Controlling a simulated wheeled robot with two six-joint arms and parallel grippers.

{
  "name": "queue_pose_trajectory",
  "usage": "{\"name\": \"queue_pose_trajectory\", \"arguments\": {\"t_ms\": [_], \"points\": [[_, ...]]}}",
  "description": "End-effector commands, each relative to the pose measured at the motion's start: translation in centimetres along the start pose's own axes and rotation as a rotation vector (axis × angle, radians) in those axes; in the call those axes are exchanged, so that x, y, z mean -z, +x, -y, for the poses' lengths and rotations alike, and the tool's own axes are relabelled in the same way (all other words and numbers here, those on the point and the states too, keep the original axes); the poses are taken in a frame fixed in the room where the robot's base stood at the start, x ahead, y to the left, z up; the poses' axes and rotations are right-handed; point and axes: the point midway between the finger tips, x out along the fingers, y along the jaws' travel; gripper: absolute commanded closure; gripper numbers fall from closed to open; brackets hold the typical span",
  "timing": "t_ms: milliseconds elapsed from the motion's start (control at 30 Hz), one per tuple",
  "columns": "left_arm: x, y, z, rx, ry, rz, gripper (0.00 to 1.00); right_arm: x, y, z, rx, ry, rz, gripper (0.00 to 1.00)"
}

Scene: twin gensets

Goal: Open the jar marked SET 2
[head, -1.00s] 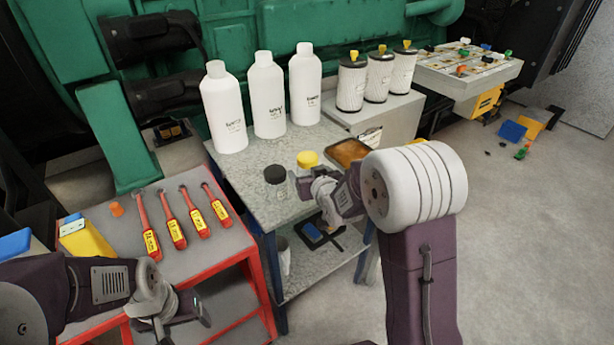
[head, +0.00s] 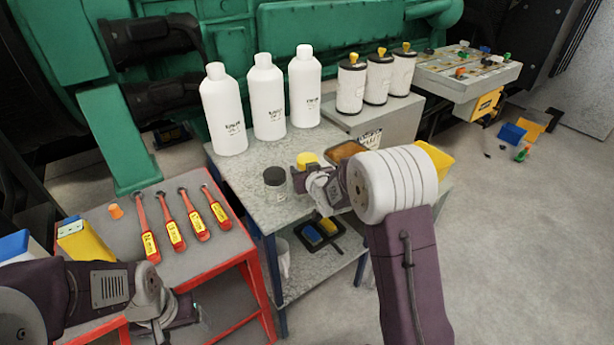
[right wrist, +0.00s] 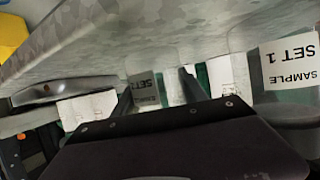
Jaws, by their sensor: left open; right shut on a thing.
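The jar marked SET 2 (right wrist: 147,88) shows upside down in the right wrist view, its label between my two fingers. My right gripper (right wrist: 157,95) is shut on this jar. In the head view its yellow lid (head: 307,160) is on top beside my right gripper (head: 312,182), whose wrist hides most of the jar body. Another jar (head: 275,184) with a dark top stands just left of it on the grey bench; the right wrist view shows a label SAMPLE SET 1 (right wrist: 290,62). My left gripper (head: 178,318) is open and empty, low beside the red cart.
Several white bottles (head: 269,97) and filters (head: 379,77) stand behind the jars. A brown-filled tray (head: 346,150) and a yellow bin (head: 437,160) are near my right arm. Red-handled tools (head: 172,230) lie on the cart (head: 185,262).

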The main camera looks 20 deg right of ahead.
Motion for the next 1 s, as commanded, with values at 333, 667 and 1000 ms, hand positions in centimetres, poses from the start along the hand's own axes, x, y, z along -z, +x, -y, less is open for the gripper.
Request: {"name": "queue_pose_trajectory", "arguments": {"t_ms": [333, 667, 1000], "points": [[0.1, -0.7, 0.0, 0.0, 0.0, 0.0, 0.28, 1.9, -0.8, 0.0, 0.0, 0.0, -0.002, 0.89], [0.2, -2.4, -0.1, 0.0, 0.0, 0.0, 0.28, 5.8, -5.2, -4.4, -0.006, 0.001, 0.0, 0.89], [0.5, -5.0, -0.1, 0.0, 0.0, 0.0, 0.28, 7.9, -9.5, -9.5, -0.003, 0.001, 0.0, 0.89]]}}
